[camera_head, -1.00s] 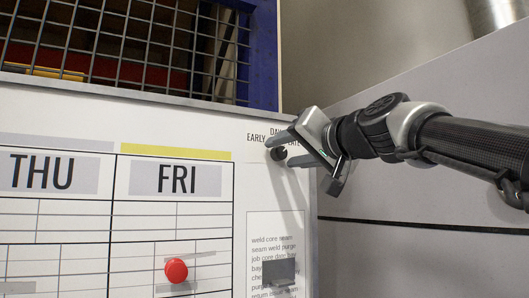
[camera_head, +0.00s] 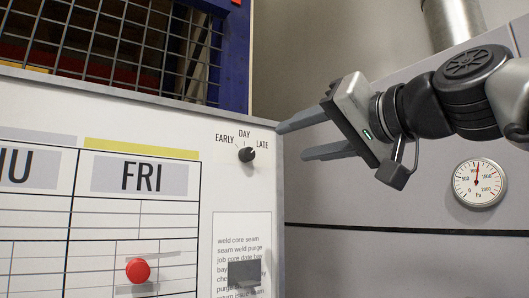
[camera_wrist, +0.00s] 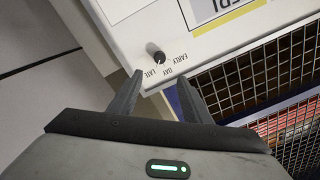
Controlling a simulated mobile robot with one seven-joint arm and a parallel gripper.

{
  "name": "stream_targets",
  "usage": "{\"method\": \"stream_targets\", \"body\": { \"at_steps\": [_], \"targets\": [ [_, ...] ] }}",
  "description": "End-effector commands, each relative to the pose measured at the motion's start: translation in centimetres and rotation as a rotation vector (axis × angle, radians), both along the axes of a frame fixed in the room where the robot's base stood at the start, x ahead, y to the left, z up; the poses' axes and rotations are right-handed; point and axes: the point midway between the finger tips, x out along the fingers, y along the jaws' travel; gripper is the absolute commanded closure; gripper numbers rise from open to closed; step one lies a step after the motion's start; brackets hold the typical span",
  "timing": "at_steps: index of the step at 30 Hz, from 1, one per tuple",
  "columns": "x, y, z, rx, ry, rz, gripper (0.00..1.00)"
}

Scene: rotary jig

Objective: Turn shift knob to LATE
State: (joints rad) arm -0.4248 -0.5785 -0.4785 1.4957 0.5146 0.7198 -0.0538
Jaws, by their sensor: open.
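The shift knob (camera_head: 247,155) is a small black knob on the white board, below the printed words EARLY, DAY and LATE. Its pointer seems to lean up and right, toward the LATE side; its exact setting is too small to tell. The wrist view shows the knob (camera_wrist: 155,52) beyond the fingertips, with the words upside down. My gripper (camera_head: 292,144) is open and empty, to the right of the knob and apart from it, at the board's right edge. Its two fingers also show in the wrist view (camera_wrist: 160,79), with nothing between them.
The planner board (camera_head: 180,222) carries a red round magnet (camera_head: 138,270), a text sheet (camera_head: 240,228) and a dark grey block (camera_head: 244,273). A wire mesh (camera_head: 110,50) is above the board. A pressure gauge (camera_head: 479,183) is on the grey surface at right.

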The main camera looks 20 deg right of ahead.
Motion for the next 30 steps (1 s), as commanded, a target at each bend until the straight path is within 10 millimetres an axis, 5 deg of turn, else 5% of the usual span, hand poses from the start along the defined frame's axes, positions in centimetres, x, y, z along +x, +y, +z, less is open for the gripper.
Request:
{"method": "stream_targets", "body": {
  "at_steps": [7,24,27,30],
  "targets": [
    [-2.1,-0.8,-0.1,-0.001,0.0,-0.001,0.56],
    [-2.2,-0.8,-0.2,-0.002,0.003,0.0,0.56],
    [-1.8,-0.1,-1.5,-0.021,0.035,0.002,0.56],
    [-1.0,1.5,-5.5,-0.078,0.121,0.006,0.56]
  ]
}}
